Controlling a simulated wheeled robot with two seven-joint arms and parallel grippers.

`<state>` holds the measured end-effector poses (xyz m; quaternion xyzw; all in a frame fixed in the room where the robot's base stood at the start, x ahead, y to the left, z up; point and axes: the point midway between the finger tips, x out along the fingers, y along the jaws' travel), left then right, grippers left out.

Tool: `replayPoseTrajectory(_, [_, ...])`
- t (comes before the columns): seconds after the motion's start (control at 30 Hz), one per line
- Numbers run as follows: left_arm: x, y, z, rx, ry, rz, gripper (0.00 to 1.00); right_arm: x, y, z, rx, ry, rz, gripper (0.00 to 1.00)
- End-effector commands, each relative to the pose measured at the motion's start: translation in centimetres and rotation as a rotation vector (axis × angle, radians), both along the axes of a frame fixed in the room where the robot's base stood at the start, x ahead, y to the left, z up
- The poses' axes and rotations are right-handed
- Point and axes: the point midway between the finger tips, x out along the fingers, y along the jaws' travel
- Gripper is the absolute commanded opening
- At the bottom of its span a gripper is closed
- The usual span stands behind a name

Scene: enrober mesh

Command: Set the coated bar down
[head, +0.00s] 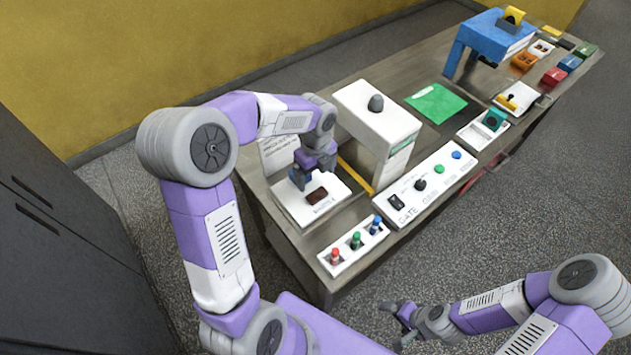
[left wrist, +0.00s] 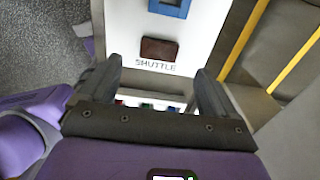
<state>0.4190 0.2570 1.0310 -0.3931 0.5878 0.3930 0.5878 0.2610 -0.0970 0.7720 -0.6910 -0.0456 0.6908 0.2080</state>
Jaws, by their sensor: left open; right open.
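A dark brown bar (head: 317,196) lies on the white plate (head: 333,212) marked SHUTTLE, near the table's left end. The left wrist view also shows the bar (left wrist: 159,49), just above the SHUTTLE lettering. My left gripper (head: 312,174) is over the plate, beside the bar in the head view. In the left wrist view its fingers (left wrist: 152,88) are wide apart with nothing between them, and the bar lies beyond their tips. A blue piece (left wrist: 170,8) is on the plate beside the bar. My right gripper (head: 396,320) is open and empty, off the table's front side.
A white box housing (head: 376,120) with a dark knob stands right of the plate. A GATE control panel (head: 428,184) and a tray with coloured pegs (head: 353,246) line the front edge. A green mat (head: 436,103) and blue stand (head: 493,37) are further right. A yellow strip (head: 355,175) runs beside the plate.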

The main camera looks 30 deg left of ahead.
Motion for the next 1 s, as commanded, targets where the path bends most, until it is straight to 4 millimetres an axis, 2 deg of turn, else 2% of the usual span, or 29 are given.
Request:
replayPoseTrajectory(0.03, [0.1,0.0,1.3,0.0,-0.004,0.001,0.91,0.0,0.0,0.3,0.0,0.0,0.0,0.91])
replayPoseTrajectory(0.1, [0.0,0.0,2.5,0.0,-0.003,0.0,0.91,0.0,0.0,0.5,0.0,0.0,0.0,0.91])
replayPoseTrajectory(0.3, [0.0,0.0,4.4,0.0,0.0,-0.001,0.91,0.0,0.0,0.8,0.0,0.0,0.0,0.91])
replayPoseTrajectory(0.87, [0.0,0.0,4.7,0.0,0.0,-0.001,0.91,0.0,0.0,0.8,0.0,0.0,0.0,0.91])
replayPoseTrajectory(1.0, [0.0,0.0,5.6,0.0,0.001,-0.001,0.91,0.0,0.0,1.7,0.0,0.0,0.0,0.91])
